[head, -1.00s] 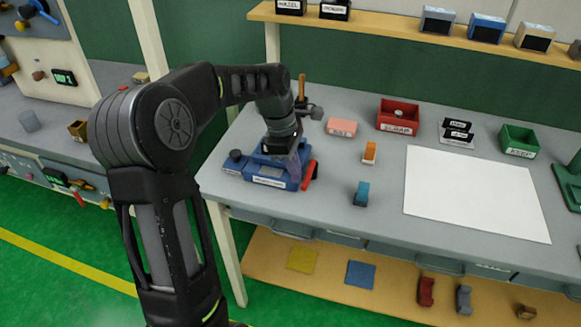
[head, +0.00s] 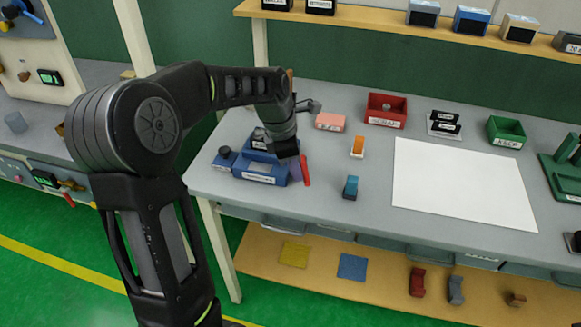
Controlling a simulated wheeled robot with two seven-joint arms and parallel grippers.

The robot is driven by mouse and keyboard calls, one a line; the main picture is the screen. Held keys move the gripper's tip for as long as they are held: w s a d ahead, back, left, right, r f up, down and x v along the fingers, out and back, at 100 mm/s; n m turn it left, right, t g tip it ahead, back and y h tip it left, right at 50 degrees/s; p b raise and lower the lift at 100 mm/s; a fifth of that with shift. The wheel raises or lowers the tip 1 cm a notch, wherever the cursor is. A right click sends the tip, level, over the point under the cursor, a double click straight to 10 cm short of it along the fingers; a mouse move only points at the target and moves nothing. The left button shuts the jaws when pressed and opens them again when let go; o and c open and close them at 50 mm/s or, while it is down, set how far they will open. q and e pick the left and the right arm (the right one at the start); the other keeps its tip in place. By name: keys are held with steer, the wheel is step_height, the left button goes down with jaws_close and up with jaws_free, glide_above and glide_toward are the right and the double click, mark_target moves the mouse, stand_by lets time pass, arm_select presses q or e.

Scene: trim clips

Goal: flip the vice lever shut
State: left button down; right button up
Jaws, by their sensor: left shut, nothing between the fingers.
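The blue vice (head: 259,173) sits at the left end of the grey workbench, with a pale label on its front. Its red lever (head: 305,170) stands at the vice's right side and leans slightly. My left gripper (head: 294,168) points down over the vice's right part, close beside the lever. Its fingers are small and partly hidden by the wrist; they look shut with nothing held. I cannot tell whether they touch the lever. My right gripper is not in view.
An orange-and-white clip (head: 357,147) and a teal clip (head: 350,187) stand right of the vice. A pink block (head: 330,122), red bin (head: 385,111), green bin (head: 507,132) and white sheet (head: 462,183) lie farther right.

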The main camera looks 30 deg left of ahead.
arm_select(q)
steer(key=d+n, duration=0.1)
steer(key=w+d+n, duration=0.1)
steer(key=shift+r+n+y+p, duration=0.1)
steer(key=shift+n+y+p, duration=0.2)
steer(key=shift+n+p, duration=0.1)
steer(key=shift+w+d+p, duration=0.6)
steer(key=shift+w+d, duration=0.2)
steer(key=shift+w, duration=0.05)
steer(key=shift+w+d+p, duration=0.25)
steer(key=shift+w+d, duration=0.05)
steer(key=shift+w, duration=0.25)
steer(key=shift+w+d+p, duration=0.25)
steer(key=shift+w, duration=0.25)
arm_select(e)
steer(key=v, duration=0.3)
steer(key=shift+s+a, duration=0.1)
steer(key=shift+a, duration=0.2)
arm_select(q)
steer(key=shift+w+d+t, duration=0.1)
steer(key=shift+w+t, duration=0.05)
steer(key=shift+t, duration=0.15)
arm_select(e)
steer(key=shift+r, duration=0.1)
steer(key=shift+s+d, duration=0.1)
